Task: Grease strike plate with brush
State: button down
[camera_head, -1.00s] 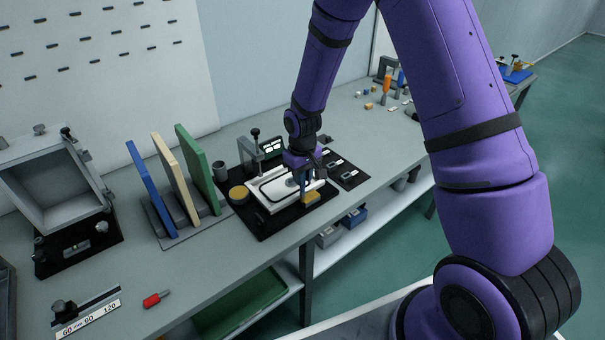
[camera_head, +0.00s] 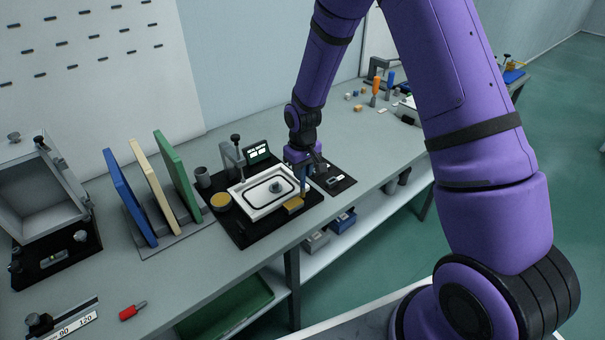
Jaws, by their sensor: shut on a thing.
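My gripper (camera_head: 303,163) is over the right side of the black work mat (camera_head: 245,233). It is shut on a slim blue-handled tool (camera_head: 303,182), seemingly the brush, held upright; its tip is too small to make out. A white rectangular plate (camera_head: 246,207) with a black rounded outline and a small grey knob (camera_head: 275,187) lies left of the gripper. I cannot tell if this is the strike plate. A round pot with a yellow top (camera_head: 221,200), perhaps grease, stands at the mat's left. A yellow block (camera_head: 294,204) lies at the plate's front right corner.
Blue (camera_head: 130,197), cream (camera_head: 156,185) and green (camera_head: 177,175) panels stand in a rack at left. A grey clamp post (camera_head: 232,158) and dark cup (camera_head: 203,177) stand behind the plate. Small parts lie farther back.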

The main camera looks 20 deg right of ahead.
jog(key=shift+a+r, duration=0.2)
jog(key=shift+r, duration=3.55)
jog(key=shift+s+d+f, duration=0.1)
